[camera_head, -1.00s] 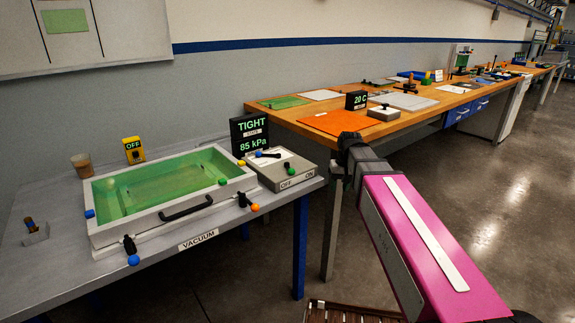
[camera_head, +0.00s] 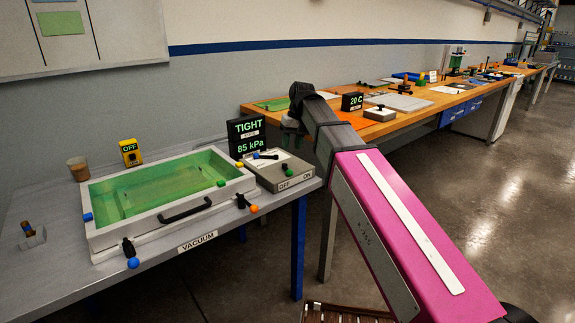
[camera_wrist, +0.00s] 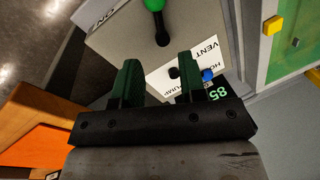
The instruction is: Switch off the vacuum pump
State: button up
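The pump control box (camera_head: 267,179) stands at the right end of the grey bench, with OFF and ON marked on its front edge. A switch with a green knob (camera_head: 284,171) stands on it by the OFF side. The switch also shows at the top of the wrist view (camera_wrist: 154,6), on a black stalk. My gripper (camera_head: 292,128) hangs above and behind the box. In the wrist view my gripper (camera_wrist: 158,70) has its two green fingers apart and nothing between them. The green-knobbed switch lies beyond the fingertips, apart from them.
A second lever (camera_head: 265,155) lies over the VENT/HOLD/PUMP plate. The display (camera_head: 247,137) behind reads TIGHT, 85 kPa. The vacuum chamber (camera_head: 168,200) is at left, with knobbed clamps along its edges. An orange-topped bench (camera_head: 420,102) runs behind my arm.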

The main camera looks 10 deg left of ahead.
aim_at(287, 171)
jog(key=f, duration=0.2)
jog(key=a+f, duration=0.1)
jog(key=f, duration=0.5)
jog(key=shift+s+a+f, duration=0.1)
jog(key=shift+s+a, duration=0.1)
jog(key=shift+s, duration=0.2)
grip_shut()
